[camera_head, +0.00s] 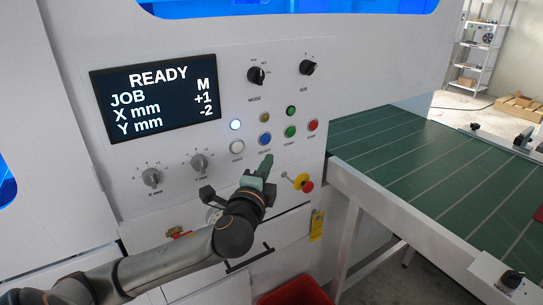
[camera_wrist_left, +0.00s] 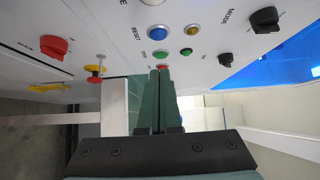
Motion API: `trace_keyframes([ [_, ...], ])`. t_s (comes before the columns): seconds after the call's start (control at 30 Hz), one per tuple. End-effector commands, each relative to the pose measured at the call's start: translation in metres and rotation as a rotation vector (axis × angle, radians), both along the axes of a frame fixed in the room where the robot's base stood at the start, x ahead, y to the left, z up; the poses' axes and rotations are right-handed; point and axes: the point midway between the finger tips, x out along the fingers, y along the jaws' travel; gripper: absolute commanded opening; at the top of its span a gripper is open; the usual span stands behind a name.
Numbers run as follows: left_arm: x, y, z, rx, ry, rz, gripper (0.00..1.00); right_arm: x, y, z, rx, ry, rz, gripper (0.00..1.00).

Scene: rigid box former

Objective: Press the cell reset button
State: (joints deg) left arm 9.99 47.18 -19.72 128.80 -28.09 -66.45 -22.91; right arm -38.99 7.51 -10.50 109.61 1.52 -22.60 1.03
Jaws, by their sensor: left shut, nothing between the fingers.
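The blue reset button (camera_head: 265,139) is on the white control panel, with the word RESET under it. It also shows in the left wrist view (camera_wrist_left: 158,29), above my fingertips in the picture. My left gripper (camera_head: 267,160) is shut and empty, its green fingers pointing at the panel just below the reset button in the head view. In the left wrist view the shut fingers (camera_wrist_left: 159,73) end close below the green start button (camera_wrist_left: 160,54) and overlap the red stop button (camera_wrist_left: 163,67). Contact with the panel cannot be told. My right gripper is not in view.
A white button (camera_head: 237,147) sits left of reset, and the green start button (camera_head: 290,131) and red stop button (camera_head: 313,125) sit right. A red-and-yellow emergency stop (camera_head: 304,184) is below right. A screen (camera_head: 155,103) reads READY. A green conveyor (camera_head: 430,165) runs off right.

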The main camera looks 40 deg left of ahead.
Motion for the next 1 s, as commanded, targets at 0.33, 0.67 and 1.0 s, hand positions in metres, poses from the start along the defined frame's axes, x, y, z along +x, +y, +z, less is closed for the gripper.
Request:
trace_keyframes([
  [0.33, -0.036, -0.015, 0.000, 0.000, 0.000, -0.001, 0.00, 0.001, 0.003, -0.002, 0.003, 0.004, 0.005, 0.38],
  [0.67, -0.037, -0.016, 0.000, 0.000, 0.000, -0.001, 0.00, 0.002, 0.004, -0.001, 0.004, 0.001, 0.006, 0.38],
  [1.0, -0.037, -0.016, 0.000, 0.000, 0.001, -0.001, 0.00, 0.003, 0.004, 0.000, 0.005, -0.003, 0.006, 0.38],
])
